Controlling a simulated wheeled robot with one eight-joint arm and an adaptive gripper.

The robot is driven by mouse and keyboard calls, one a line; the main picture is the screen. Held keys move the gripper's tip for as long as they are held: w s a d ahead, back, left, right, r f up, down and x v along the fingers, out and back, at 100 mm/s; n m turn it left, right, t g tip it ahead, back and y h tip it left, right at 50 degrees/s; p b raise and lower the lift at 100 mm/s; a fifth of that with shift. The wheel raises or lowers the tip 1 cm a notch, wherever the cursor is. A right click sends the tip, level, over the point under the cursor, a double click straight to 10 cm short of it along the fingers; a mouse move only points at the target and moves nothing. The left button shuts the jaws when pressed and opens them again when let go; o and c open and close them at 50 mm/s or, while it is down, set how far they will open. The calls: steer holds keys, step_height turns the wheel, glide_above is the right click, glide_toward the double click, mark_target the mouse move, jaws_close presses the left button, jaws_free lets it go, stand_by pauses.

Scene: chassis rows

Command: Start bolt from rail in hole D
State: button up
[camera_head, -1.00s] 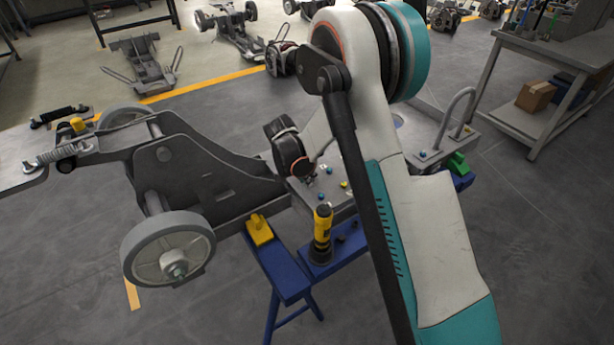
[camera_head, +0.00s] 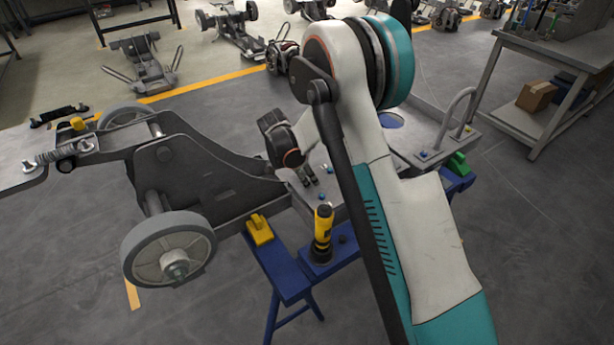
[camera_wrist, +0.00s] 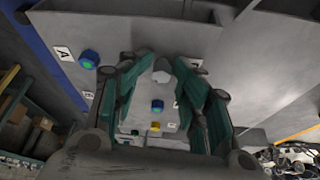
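My gripper (camera_wrist: 164,66) has teal and dark fingers that lean in towards each other in the wrist view. A small pale grey piece (camera_wrist: 162,72), perhaps a bolt, shows between its tips; I cannot tell whether they touch it. In the head view my gripper (camera_head: 308,181) points down low over the grey chassis plate (camera_head: 430,158). On the plate are a blue bolt with a green top (camera_wrist: 88,59) beside a label A (camera_wrist: 64,53), another blue bolt (camera_wrist: 157,105) and a yellow one (camera_wrist: 155,126). I cannot make out hole D or the rail.
A yellow and black tool (camera_head: 322,234) stands upright on the blue stand (camera_head: 285,272) in front of the plate. A yellow block (camera_head: 259,229) is left of it. A dark upright chassis wall stands left of my gripper. A grey hoop handle (camera_head: 456,117) rises at the right.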

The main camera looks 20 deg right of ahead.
steer(key=shift+a, duration=0.1)
steer(key=v, duration=1.2)
